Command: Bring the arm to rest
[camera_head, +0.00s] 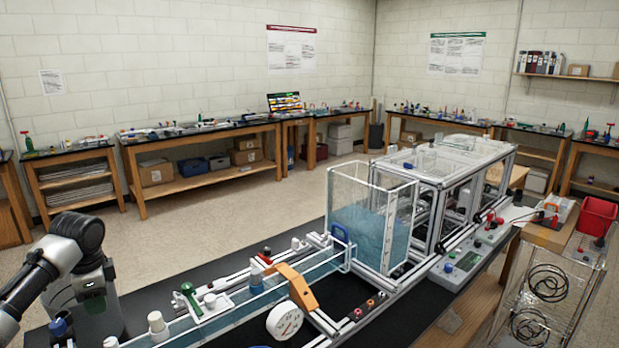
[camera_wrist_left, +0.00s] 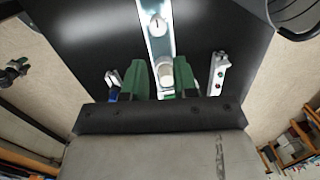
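My left arm (camera_head: 75,240) comes in from the left in the head view, bent down at its wrist over the near left end of the black bench. Its fingertips are not clear there. In the left wrist view my left gripper (camera_wrist_left: 164,78) shows two green fingers standing apart, with no object held between them. A whitish round fitting (camera_wrist_left: 166,68) on the apparatus shows beyond the gap; I cannot tell how far below it is. My right gripper is in neither view.
A long clear flume (camera_head: 245,297) runs along the black bench, with white knobs, an orange bracket and a round dial gauge (camera_head: 285,321). A clear tank (camera_head: 372,215) of blue water and an extrusion frame stand further back. Open floor (camera_head: 240,205) lies behind the bench.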

